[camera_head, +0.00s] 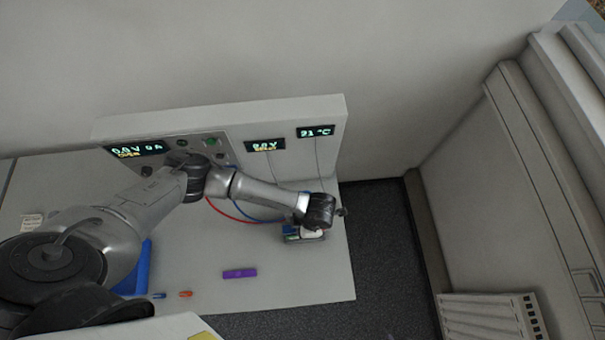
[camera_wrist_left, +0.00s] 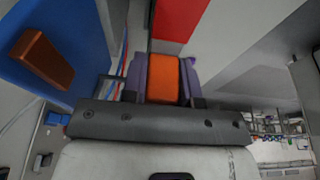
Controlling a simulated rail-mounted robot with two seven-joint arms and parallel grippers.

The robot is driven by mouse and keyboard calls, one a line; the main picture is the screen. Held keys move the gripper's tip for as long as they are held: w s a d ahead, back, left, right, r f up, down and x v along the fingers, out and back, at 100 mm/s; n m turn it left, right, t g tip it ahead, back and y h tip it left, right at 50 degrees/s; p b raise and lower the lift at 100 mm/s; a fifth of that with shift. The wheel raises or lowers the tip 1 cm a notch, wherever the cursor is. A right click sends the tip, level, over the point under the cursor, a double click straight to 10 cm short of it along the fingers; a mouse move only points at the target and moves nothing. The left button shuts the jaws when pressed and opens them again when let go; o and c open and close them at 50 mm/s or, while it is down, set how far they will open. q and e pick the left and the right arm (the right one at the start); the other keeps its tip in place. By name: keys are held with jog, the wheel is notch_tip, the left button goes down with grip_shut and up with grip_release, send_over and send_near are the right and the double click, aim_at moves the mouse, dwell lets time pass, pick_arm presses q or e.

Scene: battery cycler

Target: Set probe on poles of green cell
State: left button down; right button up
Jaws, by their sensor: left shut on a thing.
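My left gripper (camera_head: 318,222) is at the right end of the bench, low over a small holder (camera_head: 305,240). In the left wrist view its fingers (camera_wrist_left: 166,82) are shut on an orange block (camera_wrist_left: 166,76), which looks like the probe. Red and blue leads (camera_head: 240,214) run from the panel towards this place. A small green and blue patch (camera_head: 290,232) at the holder may be the green cell. The gripper and wrist hide most of it, and its poles cannot be made out. I cannot tell whether the probe touches it. My right gripper is not in view.
The cycler panel (camera_head: 225,125) with lit displays stands behind the arm. A purple cell (camera_head: 240,273), an orange piece (camera_head: 186,294) and a blue piece (camera_head: 159,295) lie on the bench (camera_head: 310,275). A blue tray (camera_head: 136,278) is partly behind my arm. The front right bench is clear.

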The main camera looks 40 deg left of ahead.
pick_arm(q)
jog(key=shift+f, duration=0.2)
dwell(0.3)
jog(key=shift+f+b, duration=0.5)
jog(key=shift+b, duration=0.1)
dwell(0.3)
jog(key=shift+r, duration=0.15)
dwell(0.4)
jog(key=shift+r+p, duration=2.75)
jog(key=shift+r, duration=0.65)
